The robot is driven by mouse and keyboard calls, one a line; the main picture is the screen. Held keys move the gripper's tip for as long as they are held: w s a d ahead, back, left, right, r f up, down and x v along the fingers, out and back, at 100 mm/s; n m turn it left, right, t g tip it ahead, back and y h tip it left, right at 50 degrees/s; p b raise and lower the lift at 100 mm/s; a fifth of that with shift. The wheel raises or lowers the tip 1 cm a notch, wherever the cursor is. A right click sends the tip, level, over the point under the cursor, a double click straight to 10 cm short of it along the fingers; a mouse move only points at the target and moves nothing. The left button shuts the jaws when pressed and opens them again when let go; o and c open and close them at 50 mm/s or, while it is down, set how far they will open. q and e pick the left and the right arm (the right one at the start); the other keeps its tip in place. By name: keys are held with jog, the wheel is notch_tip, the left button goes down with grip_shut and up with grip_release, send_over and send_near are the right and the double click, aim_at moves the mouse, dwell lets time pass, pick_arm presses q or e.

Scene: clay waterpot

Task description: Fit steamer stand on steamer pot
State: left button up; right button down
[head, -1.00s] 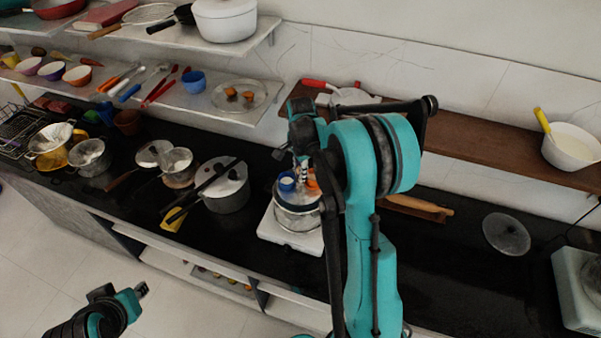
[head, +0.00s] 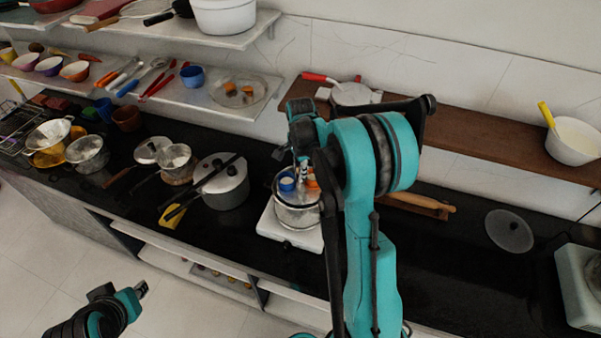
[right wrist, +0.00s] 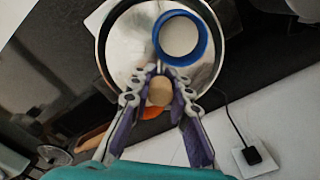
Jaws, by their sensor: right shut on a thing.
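The steamer pot (head: 297,218) stands on a small white stove on the black counter. In the right wrist view a round, shiny metal plate, the steamer stand (right wrist: 128,60), lies inside a dark ring. A blue-rimmed cup (right wrist: 181,38), a tan round item (right wrist: 160,90) and an orange item are on or above it. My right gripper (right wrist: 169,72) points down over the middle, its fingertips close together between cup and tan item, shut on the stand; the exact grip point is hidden. Whether the stand rests on the pot's rim I cannot tell. My left gripper (head: 142,288) hangs empty-looking, away from the counter.
A lidded pot (head: 223,183) with dark handles stands left of the stove (head: 290,236). A round lid (head: 509,231) lies on the counter at right, with clear counter around it. A wooden shelf (head: 470,142) runs behind my right arm. Several bowls and pans crowd the left.

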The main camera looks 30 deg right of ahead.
aim_at(300, 185)
jog(key=shift+f, duration=0.2)
jog(key=shift+f+b, duration=1.2)
jog(key=shift+f, duration=0.1)
jog(key=shift+f, duration=0.1)
jog(key=shift+f+b, duration=1.3)
jog(key=shift+f, duration=0.1)
jog(key=shift+f, duration=0.15)
jog(key=shift+f+b, duration=0.75)
jog(key=shift+f, duration=0.15)
dwell(0.4)
jog(key=shift+f+b, duration=0.25)
jog(key=shift+b, duration=0.15)
jog(key=shift+f, duration=0.1)
